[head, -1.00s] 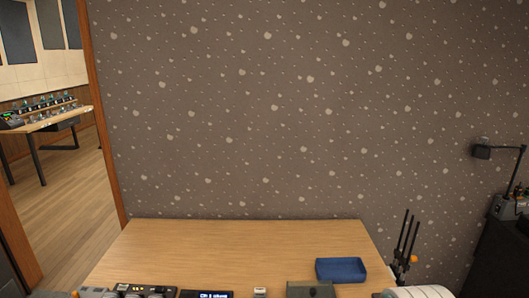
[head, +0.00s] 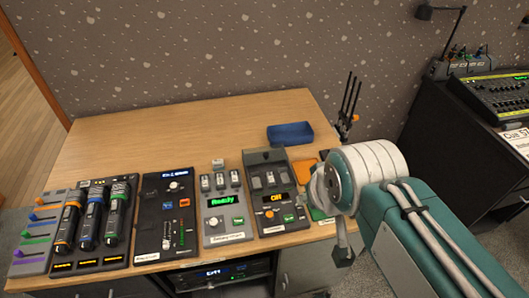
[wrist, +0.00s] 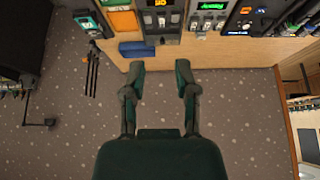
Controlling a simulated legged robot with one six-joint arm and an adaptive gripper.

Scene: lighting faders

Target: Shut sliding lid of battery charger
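Two charger-like units stand side by side on the wooden table. The left one is a grey unit (head: 226,216) with a green "Ready" display and batteries in open slots at its top. The right one (head: 275,192) has an orange display, an orange knob and batteries showing; a dark lid piece (head: 264,156) sits at its far end, clear of the batteries. Their printed labels are too small to read surely. The wrist view shows both units at its top edge. My gripper (wrist: 158,70) is open and empty, apart from both units. In the head view my arm hides most of it.
A blue tray (head: 290,134) lies behind the right unit, beside a black pronged stand (head: 347,105). An orange pad (head: 303,172) lies right of the unit. A fader panel (head: 168,215) and a microphone rack (head: 92,225) stand left. The table's back is clear.

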